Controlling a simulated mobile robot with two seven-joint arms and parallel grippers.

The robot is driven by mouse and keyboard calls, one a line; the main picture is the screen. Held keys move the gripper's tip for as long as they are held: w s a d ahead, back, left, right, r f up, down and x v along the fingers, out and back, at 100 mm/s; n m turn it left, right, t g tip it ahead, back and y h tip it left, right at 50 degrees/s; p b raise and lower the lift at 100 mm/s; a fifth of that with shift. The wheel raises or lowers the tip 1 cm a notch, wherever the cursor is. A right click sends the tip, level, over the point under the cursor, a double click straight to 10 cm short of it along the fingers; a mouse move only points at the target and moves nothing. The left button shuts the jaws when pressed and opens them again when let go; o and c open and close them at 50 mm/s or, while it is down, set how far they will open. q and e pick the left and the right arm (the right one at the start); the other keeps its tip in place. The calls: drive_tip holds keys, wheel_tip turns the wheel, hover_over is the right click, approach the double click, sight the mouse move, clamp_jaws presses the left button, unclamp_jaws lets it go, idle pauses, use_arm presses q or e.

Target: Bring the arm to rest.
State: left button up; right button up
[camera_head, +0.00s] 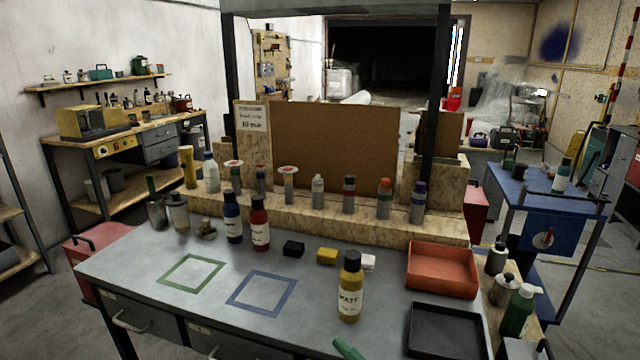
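Neither of my grippers shows in the head view, and no arm of mine can be made out. The grey workbench (150,300) fills the lower middle. On it, a yellow bottle (350,287) with a black cap stands upright near the front right. A blue bottle (232,218) and a red bottle (259,224) stand side by side farther back. A green outlined square (193,258) and a blue outlined square (262,270) on the bench top are empty.
An orange tray (441,268) and a black tray (445,330) lie at the bench's right. Black (293,248), yellow (327,256) and white (368,262) blocks lie mid-bench. Several bottles line the wooden ledge (330,220) behind. A green object (347,349) is cut off at the bottom edge.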

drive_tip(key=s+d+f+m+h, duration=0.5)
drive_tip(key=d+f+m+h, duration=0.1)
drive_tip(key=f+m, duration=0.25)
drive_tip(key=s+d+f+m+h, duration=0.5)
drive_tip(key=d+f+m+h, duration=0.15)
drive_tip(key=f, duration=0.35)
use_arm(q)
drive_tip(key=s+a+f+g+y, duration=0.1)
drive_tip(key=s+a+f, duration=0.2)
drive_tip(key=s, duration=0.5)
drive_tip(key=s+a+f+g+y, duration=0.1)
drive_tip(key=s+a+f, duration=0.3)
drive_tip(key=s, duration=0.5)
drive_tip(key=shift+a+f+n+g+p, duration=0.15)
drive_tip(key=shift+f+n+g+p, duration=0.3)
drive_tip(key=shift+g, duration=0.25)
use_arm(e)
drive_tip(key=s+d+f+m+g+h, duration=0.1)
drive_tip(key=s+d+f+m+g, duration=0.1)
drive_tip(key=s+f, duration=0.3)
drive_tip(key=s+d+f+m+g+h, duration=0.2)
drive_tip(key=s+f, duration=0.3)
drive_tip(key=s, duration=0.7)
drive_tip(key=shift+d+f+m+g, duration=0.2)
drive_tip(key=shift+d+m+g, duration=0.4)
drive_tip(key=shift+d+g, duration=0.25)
